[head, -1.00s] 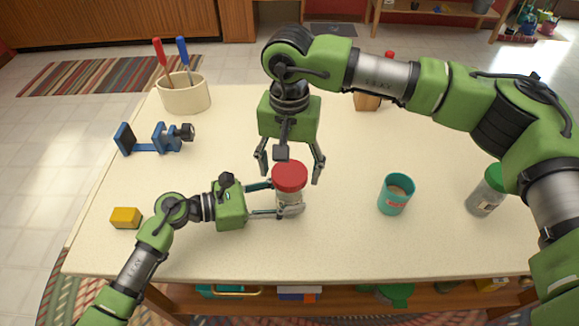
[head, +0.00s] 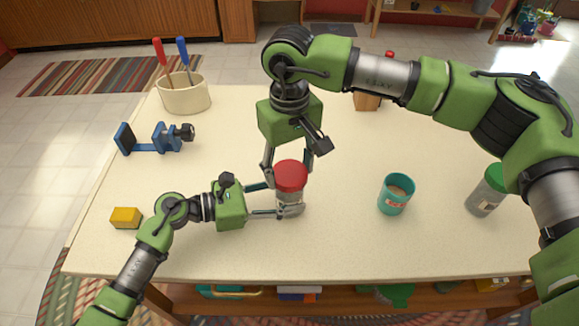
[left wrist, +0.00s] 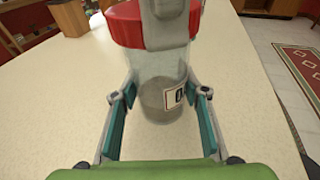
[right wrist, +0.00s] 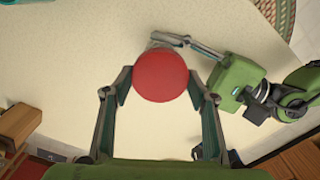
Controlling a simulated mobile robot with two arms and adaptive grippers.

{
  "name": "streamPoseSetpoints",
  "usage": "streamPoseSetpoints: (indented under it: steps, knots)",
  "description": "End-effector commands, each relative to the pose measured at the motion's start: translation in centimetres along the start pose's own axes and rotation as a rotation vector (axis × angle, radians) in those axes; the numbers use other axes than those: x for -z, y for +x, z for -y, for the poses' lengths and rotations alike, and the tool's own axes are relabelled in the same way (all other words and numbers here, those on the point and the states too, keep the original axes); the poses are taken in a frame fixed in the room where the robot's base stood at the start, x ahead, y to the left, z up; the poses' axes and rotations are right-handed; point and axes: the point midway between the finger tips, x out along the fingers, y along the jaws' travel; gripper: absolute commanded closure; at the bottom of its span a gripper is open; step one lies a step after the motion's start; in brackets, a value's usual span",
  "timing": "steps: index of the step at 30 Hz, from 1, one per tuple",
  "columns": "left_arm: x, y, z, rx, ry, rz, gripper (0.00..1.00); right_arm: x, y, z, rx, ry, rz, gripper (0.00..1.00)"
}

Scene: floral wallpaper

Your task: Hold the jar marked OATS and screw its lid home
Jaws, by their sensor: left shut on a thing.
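A clear jar (left wrist: 163,75) with grey contents and a red lid (head: 290,177) stands upright on the table. In the left wrist view its label (left wrist: 174,97) is partly hidden and cannot be read in full. My left gripper (head: 275,200) is shut around the jar's body from the left side. My right gripper (head: 289,176) comes down from above, its fingertips against opposite sides of the lid. The lid also shows between the right fingers in the right wrist view (right wrist: 161,76). It sits on top of the jar; the thread is hidden.
A teal cup-shaped jar (head: 396,194) and a green-lidded jar (head: 487,191) stand to the right. A yellow block (head: 125,218), a blue clamp (head: 153,139) and a cream crock (head: 183,95) with two handled tools are at left. The table between is clear.

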Motion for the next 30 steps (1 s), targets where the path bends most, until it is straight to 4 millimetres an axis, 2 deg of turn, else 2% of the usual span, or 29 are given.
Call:
streamPoseSetpoints:
  steps: [7,11,14,19,26,27,29,30]
  knots:
    - [-0.01,0.01,0.01,0.0,0.0,0.0,0.79,-0.01,0.02,0.01,0.0,0.019,0.0,0.64]
    - [-0.01,0.01,0.01,0.0,0.0,0.0,0.79,-0.02,0.03,0.01,0.0,0.151,0.001,0.64]
    - [-0.01,0.01,0.01,0.0,0.0,0.0,0.79,-0.02,0.03,0.01,0.0,0.165,0.001,0.64]
    - [-0.01,0.01,0.01,0.0,0.0,0.0,0.79,-0.02,0.04,0.02,0.0,0.306,0.001,0.64]
    - [-0.01,0.01,0.01,0.0,0.0,0.0,0.79,-0.02,0.04,0.03,0.0,0.34,0.001,0.64]
    - [-0.02,0.01,0.01,0.0,0.0,0.0,0.79,-0.02,0.04,0.03,0.0,0.339,0.001,0.46]
    - [-0.02,0.01,0.01,0.0,0.0,0.0,0.79,-0.02,0.04,0.03,0.0,0.339,0.001,0.31]
    - [-0.02,0.01,0.01,0.0,0.0,0.0,0.79,-0.02,0.04,0.03,0.0,0.339,0.001,0.29]
